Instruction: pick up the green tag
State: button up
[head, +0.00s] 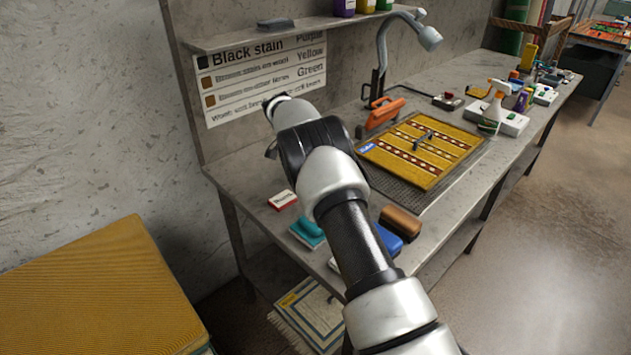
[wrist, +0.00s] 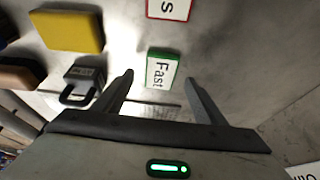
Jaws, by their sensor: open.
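The green tag (wrist: 161,71) lies on the grey surface in the wrist view. It has a white face lettered "Fast" and green edges. My gripper (wrist: 159,78) is open, with one dark finger on each side of the tag's near end. The tag's far end reaches beyond the fingertips. There are visible gaps between the tag and both fingers; I cannot tell the height of the fingers above the surface. In the head view I cannot make out the green tag or my fingers.
A red-edged tag (wrist: 171,9) lies beyond the green one. A yellow block (wrist: 67,31) and a dark padlock (wrist: 84,82) lie to the left. On the bench (head: 238,171) are a teal brush (head: 307,232), a brown brush (head: 402,221) and a yellow rug (head: 437,172).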

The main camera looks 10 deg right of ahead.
jog(key=shift+x, duration=1.25)
jog(key=c, duration=1.1)
